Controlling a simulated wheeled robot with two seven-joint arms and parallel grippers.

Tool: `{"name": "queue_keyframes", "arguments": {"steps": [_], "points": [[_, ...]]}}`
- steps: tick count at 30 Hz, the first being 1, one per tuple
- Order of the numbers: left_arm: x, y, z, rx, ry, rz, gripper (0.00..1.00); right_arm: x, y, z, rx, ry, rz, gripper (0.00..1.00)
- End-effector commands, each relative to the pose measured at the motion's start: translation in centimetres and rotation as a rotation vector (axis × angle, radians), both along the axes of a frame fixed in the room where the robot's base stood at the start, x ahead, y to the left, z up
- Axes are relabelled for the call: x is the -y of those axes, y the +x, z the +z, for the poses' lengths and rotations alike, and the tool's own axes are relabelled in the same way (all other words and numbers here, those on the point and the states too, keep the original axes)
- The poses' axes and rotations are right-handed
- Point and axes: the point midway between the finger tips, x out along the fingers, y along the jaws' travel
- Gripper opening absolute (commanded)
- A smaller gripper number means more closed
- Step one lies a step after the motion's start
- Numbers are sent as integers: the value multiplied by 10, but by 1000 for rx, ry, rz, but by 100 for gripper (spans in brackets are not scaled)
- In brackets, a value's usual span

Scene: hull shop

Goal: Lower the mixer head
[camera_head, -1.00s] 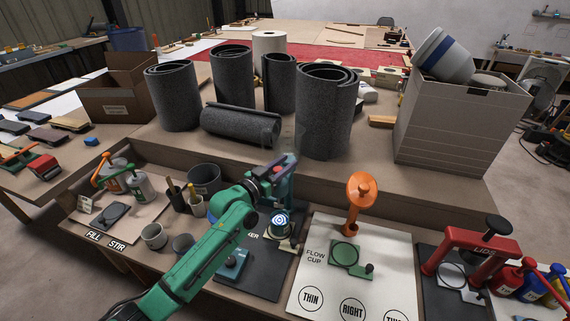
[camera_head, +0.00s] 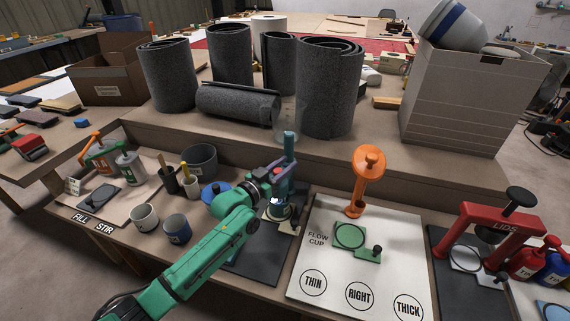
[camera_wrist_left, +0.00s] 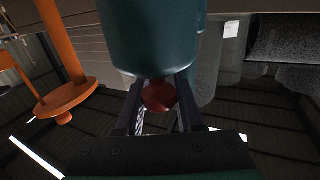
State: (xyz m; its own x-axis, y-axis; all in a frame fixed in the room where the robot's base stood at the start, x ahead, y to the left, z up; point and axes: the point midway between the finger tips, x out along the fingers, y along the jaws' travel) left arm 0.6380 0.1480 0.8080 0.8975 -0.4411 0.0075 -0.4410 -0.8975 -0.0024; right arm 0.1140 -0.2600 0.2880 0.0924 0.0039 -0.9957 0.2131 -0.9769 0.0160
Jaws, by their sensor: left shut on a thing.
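The mixer has a teal column (camera_head: 290,150) standing behind my left gripper in the head view. Its teal head (camera_head: 285,187) sits low on the column, just above a small pot (camera_head: 279,210), partly covered by my arm. I cannot tell whether head and pot touch. My left gripper (camera_head: 270,190) is at the mixer head. In the left wrist view, its two dark fingers are shut on a dark red knob (camera_wrist_left: 158,96) under the rounded teal head (camera_wrist_left: 152,38). My right gripper is not in view.
Right of the mixer lies a white flow cup board (camera_head: 325,265) with an orange stand (camera_head: 368,165). A red lid press (camera_head: 490,225) is further right. Cups (camera_head: 177,228) stand left of my arm. Grey foam rolls (camera_head: 330,90) stand on the raised shelf behind.

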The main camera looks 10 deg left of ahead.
Motion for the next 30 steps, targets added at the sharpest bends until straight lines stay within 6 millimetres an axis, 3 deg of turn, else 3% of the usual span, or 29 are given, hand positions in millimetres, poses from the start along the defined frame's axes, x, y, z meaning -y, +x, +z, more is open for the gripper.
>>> {"name": "queue_keyframes", "arguments": {"steps": [1, 8, 9, 11, 23, 30], "points": [[0, -1, -8, -12, 3, 0, 0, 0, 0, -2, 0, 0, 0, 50], [0, -2, -9, -18, 4, -1, 0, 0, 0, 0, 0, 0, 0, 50], [0, -2, -9, -19, 4, -1, 44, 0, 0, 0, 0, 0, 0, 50], [1, -2, -9, -18, 4, -2, 65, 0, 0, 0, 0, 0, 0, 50], [-3, -6, -5, -11, 2, 0, 65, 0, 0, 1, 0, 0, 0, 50], [-23, -49, -6, -14, 5, 0, 65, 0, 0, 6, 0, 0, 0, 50]]}}
